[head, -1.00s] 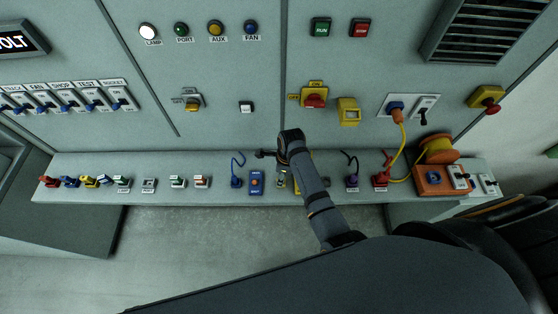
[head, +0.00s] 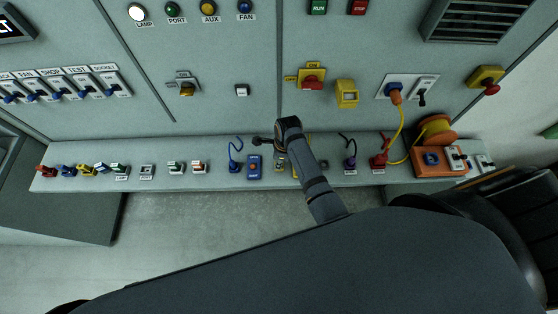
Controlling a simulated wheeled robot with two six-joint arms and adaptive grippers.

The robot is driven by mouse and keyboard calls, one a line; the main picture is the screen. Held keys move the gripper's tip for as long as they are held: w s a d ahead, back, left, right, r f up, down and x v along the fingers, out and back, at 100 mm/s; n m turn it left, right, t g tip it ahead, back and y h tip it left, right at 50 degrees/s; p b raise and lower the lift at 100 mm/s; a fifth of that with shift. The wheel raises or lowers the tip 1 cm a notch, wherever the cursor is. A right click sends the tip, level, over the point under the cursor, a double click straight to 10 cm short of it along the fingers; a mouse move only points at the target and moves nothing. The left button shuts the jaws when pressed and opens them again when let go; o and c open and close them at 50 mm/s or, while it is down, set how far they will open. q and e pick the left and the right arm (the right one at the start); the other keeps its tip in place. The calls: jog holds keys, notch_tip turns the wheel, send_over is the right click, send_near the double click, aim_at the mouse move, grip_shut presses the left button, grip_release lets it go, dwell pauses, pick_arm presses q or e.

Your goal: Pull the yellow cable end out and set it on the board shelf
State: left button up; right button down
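The yellow cable (head: 401,122) hangs in a loop from its orange plug end (head: 396,97), which sits in the blue-rimmed socket (head: 390,87) on the upright panel. The cable's lower part runs behind the red plug toward the yellow reel on the right. The board shelf (head: 215,181) is the long grey ledge below the panel. My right gripper (head: 262,141) is over the middle of the shelf, left of and below the plug and well apart from it. It is small and dark, so its opening is unclear. My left gripper is not in view.
An orange box with a yellow reel (head: 435,131) stands at the shelf's right end. A red plug (head: 380,161), purple plug (head: 349,164), blue plug (head: 234,166) and blue box (head: 254,168) stand along the shelf. Bare shelf shows between the small switches on the left.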

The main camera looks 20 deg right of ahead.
jog(key=shift+r, duration=2.3)
